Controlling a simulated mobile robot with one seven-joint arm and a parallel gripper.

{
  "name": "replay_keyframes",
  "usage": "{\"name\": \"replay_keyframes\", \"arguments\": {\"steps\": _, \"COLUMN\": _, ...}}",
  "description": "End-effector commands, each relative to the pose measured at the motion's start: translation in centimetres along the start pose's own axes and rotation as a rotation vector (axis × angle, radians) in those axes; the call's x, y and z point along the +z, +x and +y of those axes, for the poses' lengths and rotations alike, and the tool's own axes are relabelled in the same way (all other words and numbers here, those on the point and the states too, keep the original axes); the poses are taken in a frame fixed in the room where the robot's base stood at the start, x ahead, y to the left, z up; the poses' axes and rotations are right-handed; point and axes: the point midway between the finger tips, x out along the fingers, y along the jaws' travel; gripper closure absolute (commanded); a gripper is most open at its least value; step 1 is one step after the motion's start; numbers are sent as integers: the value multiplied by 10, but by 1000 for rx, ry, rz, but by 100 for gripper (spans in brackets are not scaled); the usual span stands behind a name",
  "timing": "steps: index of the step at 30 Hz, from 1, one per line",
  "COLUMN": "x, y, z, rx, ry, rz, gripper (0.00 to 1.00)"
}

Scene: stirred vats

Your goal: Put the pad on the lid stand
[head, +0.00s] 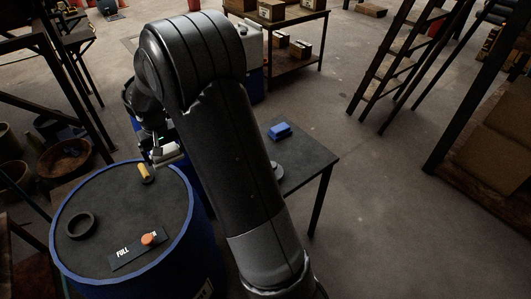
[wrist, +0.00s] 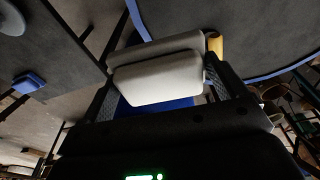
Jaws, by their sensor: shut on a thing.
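My gripper (wrist: 163,68) is shut on a pale grey-white pad (wrist: 158,80), with a finger on each side of it. In the head view the pad (head: 168,154) shows beside the far right rim of the blue vat (head: 185,215), partly hidden by my arm. A low dark table (head: 312,170) stands right of the vat; it appears to be the lid stand, but I cannot be sure. A blue block (head: 279,131) and a grey round piece (head: 276,170) are on it. They also show at the left of the wrist view.
The vat top holds a black ring (head: 79,225), a FULL plate (head: 135,252) with an orange knob (head: 149,239), and a yellow cylinder (head: 146,173) close to the pad. Open floor lies right of the table. A ladder (head: 397,60) and shelves stand farther back.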

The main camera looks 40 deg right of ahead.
Motion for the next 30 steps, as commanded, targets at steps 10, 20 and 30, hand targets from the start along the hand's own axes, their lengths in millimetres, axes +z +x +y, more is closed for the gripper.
{"name": "replay_keyframes", "arguments": {"steps": 10, "x": 2, "y": 19, "z": 156, "rx": 23, "ry": 137, "rz": -16, "gripper": 31}}
{"name": "replay_keyframes", "arguments": {"steps": 20, "x": 29, "y": 41, "z": 272, "rx": 8, "ry": 64, "rz": -23, "gripper": 31}}
{"name": "replay_keyframes", "arguments": {"steps": 30, "x": 83, "y": 60, "z": 387, "rx": -10, "ry": -6, "rz": -13, "gripper": 31}}
